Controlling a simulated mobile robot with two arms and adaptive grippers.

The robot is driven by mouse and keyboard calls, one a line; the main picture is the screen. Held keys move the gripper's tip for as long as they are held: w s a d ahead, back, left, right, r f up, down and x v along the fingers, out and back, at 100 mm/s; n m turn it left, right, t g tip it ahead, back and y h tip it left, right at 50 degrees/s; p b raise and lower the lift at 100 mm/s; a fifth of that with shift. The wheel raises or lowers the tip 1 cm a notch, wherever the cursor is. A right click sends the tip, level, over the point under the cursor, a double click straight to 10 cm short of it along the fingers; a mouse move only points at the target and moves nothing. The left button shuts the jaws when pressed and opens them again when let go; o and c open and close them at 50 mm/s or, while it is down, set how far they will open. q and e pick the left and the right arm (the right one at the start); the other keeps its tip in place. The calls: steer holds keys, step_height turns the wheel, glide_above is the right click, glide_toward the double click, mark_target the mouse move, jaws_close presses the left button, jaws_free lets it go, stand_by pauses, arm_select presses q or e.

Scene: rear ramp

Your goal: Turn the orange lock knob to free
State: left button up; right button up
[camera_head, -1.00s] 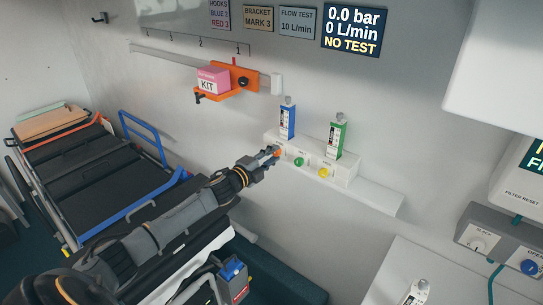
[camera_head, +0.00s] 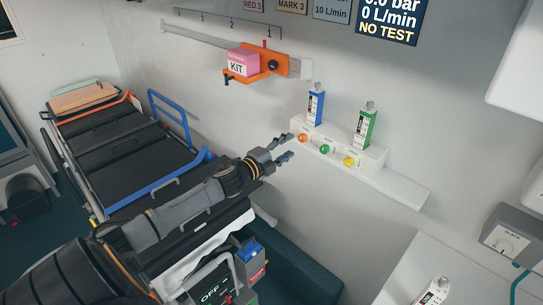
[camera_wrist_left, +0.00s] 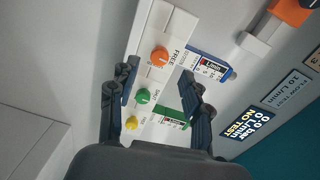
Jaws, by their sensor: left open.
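The orange lock knob (camera_head: 303,138) is the leftmost of three knobs on the white wall panel (camera_head: 372,162). It also shows in the left wrist view (camera_wrist_left: 160,56), with the word FREE beside it. A green knob (camera_head: 325,149) and a yellow knob (camera_head: 349,161) follow to its right in the head view. My left gripper (camera_head: 284,148) is open and empty, just to the left of the orange knob and apart from it. In the left wrist view its two fingers (camera_wrist_left: 157,76) stand spread, with the orange knob beyond their tips. My right gripper is not in view.
Blue (camera_head: 316,106) and green (camera_head: 365,127) flow meters stand on the panel. An orange bracket (camera_head: 278,65) holds a pink KIT box (camera_head: 243,60) above. A stretcher (camera_head: 120,145) lies at left. A wall display (camera_head: 391,20) reads NO TEST.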

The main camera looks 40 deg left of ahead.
arm_select(q)
steer(key=s, duration=0.6)
steer(key=shift+s+a+r, duration=0.15)
steer(key=shift+s+a, duration=0.1)
steer(key=shift+s, duration=0.15)
